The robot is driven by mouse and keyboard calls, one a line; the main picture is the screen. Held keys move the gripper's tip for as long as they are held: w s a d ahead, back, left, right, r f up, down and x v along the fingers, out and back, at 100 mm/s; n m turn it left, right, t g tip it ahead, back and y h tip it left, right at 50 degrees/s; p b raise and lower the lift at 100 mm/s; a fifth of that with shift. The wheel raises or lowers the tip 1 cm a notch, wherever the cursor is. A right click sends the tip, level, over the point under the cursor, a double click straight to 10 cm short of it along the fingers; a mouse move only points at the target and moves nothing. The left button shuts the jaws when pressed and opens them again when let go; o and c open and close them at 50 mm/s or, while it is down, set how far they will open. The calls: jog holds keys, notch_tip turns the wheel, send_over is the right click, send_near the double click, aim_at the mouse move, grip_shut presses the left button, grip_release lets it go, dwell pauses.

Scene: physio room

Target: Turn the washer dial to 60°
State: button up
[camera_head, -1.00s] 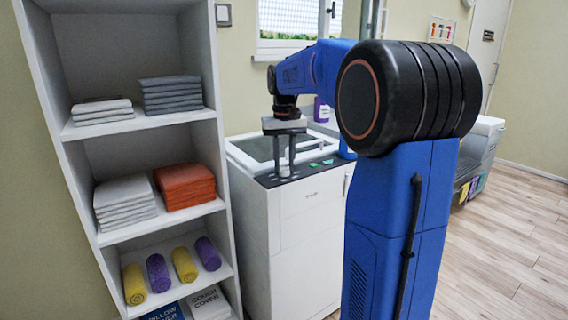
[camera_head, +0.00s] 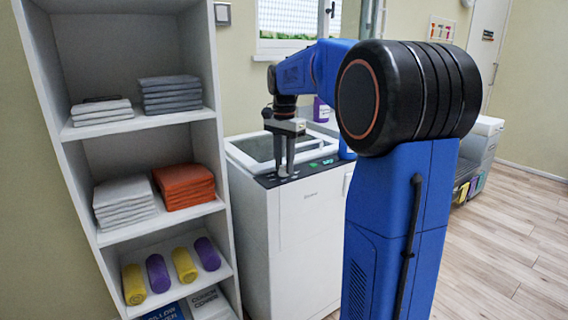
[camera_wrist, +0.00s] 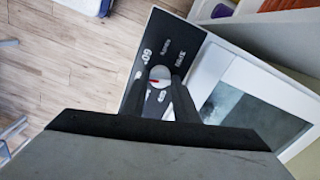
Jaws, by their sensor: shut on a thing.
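The washer (camera_head: 312,218) is a white top-loader beside the shelf, with a dark control panel (camera_wrist: 190,42) along its top front edge. My gripper (camera_head: 284,172) points down onto this panel. In the wrist view, the round pale dial (camera_wrist: 161,74) with a red mark sits between my two dark fingers, one on each side. The gripper is shut on the dial. The white label 60 (camera_wrist: 146,57) shows on the panel close by the dial. Other labels are small, and I cannot tell exactly which one the red mark points at. In the head view my fingers hide the dial.
A white shelf unit (camera_head: 232,205) with folded towels and rolls stands close on the left of the washer. A purple bottle (camera_head: 321,110) stands behind the panel. A window is at the back. The wooden floor (camera_head: 500,250) on the right is clear.

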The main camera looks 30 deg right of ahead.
jog(key=m, duration=0.3)
jog(key=shift+m, duration=2.3)
jog(key=o, duration=1)
jog(key=shift+o, duration=0.2)
notch_tip(320, 180, up, 17)
jog(key=shift+r, duration=0.2)
